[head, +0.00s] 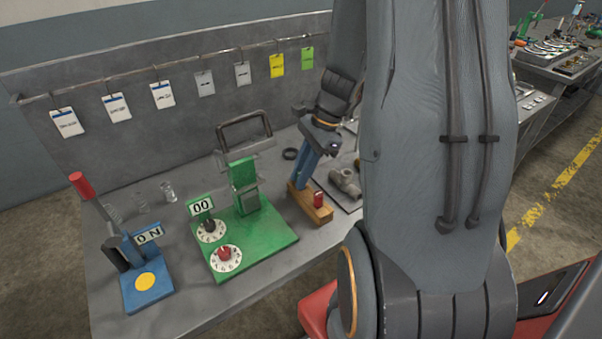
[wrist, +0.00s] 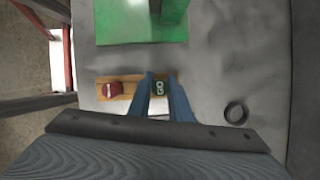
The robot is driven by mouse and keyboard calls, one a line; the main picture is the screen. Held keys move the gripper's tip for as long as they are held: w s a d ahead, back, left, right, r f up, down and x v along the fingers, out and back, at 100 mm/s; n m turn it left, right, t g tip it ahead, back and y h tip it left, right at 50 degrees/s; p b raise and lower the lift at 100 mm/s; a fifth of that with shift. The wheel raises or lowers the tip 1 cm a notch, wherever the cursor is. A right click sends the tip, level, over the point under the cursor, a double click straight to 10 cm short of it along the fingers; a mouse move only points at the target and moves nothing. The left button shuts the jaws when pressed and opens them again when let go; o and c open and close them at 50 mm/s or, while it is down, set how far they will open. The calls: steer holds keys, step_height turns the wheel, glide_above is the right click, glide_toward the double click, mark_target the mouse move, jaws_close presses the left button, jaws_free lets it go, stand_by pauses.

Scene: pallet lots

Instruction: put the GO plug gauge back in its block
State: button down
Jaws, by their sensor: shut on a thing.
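The wooden block (head: 325,215) stands on the bench right of the green fixture, and it also shows in the wrist view (wrist: 131,87). A red-topped gauge (head: 318,199) stands in its near end; it shows in the wrist view too (wrist: 113,89). My gripper (head: 299,184) points down at the block's far end. In the wrist view its blue fingers (wrist: 160,84) are shut on the green-topped GO plug gauge (wrist: 158,88), over the block's other end. The fingers hide the gauge in the head view. I cannot tell how deep it sits in the block.
The green fixture (head: 270,238) with dials stands close left of the block. A blue lever device (head: 148,290) is at the far left. A black ring (head: 290,154) lies behind the block. A plate with a metal pipe fitting (head: 346,183) is close on the right.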

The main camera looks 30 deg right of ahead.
steer(key=shift+f, duration=0.4)
steer(key=shift+f, duration=0.2)
steer(key=c, duration=1.6)
jaws_free()
steer(key=shift+r, duration=0.1)
steer(key=shift+r, duration=0.25)
steer(key=b+v, duration=0.1)
steer(key=v, duration=1.1)
steer(key=shift+a+r, duration=0.1)
steer(key=shift+r, duration=0.25)
